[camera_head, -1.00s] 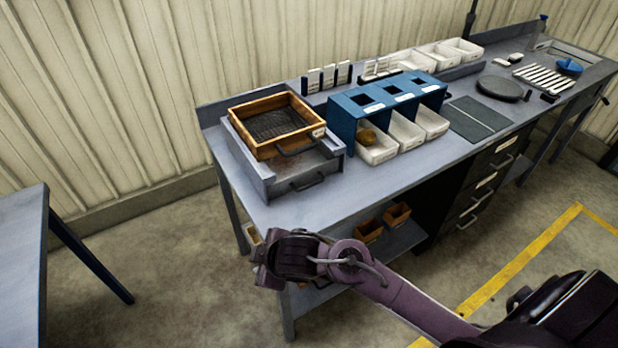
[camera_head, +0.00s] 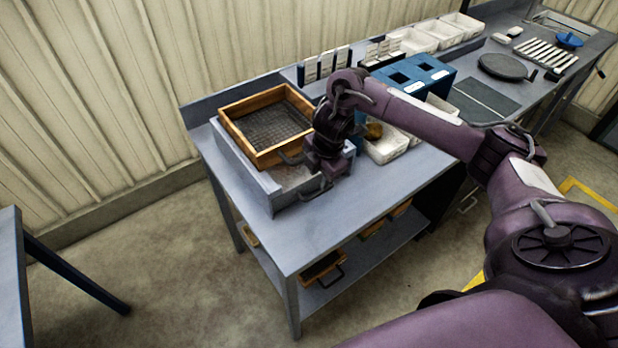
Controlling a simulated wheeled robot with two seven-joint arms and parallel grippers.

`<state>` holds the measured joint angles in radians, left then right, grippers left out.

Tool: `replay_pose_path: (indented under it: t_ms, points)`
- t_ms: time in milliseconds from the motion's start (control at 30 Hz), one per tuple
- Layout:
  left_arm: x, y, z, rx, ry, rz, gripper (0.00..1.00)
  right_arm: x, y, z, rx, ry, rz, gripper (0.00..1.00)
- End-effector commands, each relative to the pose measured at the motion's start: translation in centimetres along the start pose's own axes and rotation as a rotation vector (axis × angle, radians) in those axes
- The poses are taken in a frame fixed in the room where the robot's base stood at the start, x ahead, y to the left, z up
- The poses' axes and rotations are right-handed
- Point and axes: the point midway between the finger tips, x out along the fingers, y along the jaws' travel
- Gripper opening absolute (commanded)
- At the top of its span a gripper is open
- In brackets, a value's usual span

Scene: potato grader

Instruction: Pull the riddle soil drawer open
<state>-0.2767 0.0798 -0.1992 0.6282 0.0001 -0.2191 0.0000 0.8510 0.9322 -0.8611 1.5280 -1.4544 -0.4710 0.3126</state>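The riddle (camera_head: 262,158), a wooden-framed mesh sieve, sits on a grey metal box (camera_head: 228,153) at the left end of the bench. The soil drawer front (camera_head: 290,197) is at the box's near side, with a dark bar handle (camera_head: 318,192). The drawer looks closed, though my arm covers its right part. My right gripper (camera_head: 326,165) hangs over the right end of the drawer front, close above the handle. Its fingertips are hard to make out, so contact and opening cannot be told. My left gripper is not in view.
A blue stand (camera_head: 435,72) with white bins (camera_head: 385,150) is just right of my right gripper. The bench top (camera_head: 330,235) in front of the drawer is clear. Wooden trays (camera_head: 322,268) lie on the shelf below. Another table (camera_head: 10,270) stands at far left.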

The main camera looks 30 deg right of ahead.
Motion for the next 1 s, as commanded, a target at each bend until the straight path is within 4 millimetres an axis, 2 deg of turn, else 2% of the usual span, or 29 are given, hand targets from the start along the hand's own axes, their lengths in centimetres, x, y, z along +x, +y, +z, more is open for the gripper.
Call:
replay_pose_path:
  t_ms: [133, 300, 400, 533, 767, 967, 1000]
  points:
    - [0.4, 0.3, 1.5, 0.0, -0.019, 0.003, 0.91, 0.7, -0.1, 0.3, 0.004, -0.002, -0.007, 0.32]
    - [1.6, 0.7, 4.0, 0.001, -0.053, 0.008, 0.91, 3.4, -0.3, 0.2, 0.006, 0.001, -0.01, 0.32]
    - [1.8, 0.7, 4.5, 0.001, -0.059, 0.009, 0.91, 4.9, -0.2, 0.2, 0.003, 0.0, -0.009, 0.32]
    - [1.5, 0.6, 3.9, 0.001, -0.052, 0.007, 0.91, 6.2, -0.1, 0.2, 0.005, -0.001, -0.007, 0.32]
    - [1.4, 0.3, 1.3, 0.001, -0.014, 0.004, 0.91, 7.7, -0.1, 0.3, 0.002, -0.004, -0.005, 0.32]
    - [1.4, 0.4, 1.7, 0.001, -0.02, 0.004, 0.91, 7.7, -0.1, 0.3, 0.002, -0.004, -0.004, 0.32]
    - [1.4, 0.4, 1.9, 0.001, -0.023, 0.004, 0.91, 7.7, -0.1, 0.3, 0.002, -0.004, -0.004, 0.29]
